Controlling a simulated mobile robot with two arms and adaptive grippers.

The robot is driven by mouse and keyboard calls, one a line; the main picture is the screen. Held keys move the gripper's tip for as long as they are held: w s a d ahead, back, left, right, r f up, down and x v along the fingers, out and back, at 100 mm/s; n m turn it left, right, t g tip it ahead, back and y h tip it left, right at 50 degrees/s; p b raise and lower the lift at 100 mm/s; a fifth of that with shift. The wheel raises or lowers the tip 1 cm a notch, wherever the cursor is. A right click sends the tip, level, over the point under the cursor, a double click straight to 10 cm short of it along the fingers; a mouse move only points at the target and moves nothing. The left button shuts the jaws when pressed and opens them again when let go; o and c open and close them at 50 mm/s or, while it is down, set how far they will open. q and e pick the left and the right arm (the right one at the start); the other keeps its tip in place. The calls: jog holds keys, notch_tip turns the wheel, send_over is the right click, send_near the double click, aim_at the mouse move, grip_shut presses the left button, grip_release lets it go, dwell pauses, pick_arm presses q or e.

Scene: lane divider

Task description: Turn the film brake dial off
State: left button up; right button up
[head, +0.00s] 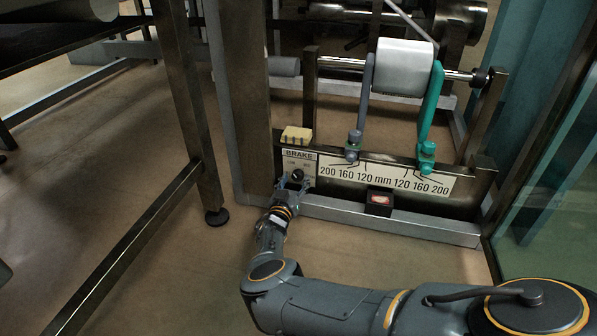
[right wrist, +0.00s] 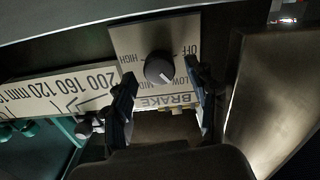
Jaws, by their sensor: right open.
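The brake dial (head: 298,174) is a black round knob on the light BRAKE plate (head: 299,156), at the left end of the metal frame. In the right wrist view the dial (right wrist: 159,67) appears upside down on its plate (right wrist: 150,38), with OFF, LOW, MID and HIGH around it. Its white mark points to the lower right there, close to LOW. My right gripper (head: 293,184) is just in front of the dial. In the right wrist view its open fingers (right wrist: 162,84) stand apart, with the dial showing between and beyond them; contact is not visible. My left gripper is not in view.
A white roll (head: 405,66) sits on a shaft between a grey arm and a teal arm (head: 432,105). A ruler strip (head: 385,180) lies right of the dial. A yellow block (head: 297,134) sits above the plate. A metal post (head: 245,100) stands close left.

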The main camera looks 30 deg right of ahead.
jog(key=shift+w+d, duration=0.25)
jog(key=shift+c, duration=0.2)
jog(key=c, duration=1.1)
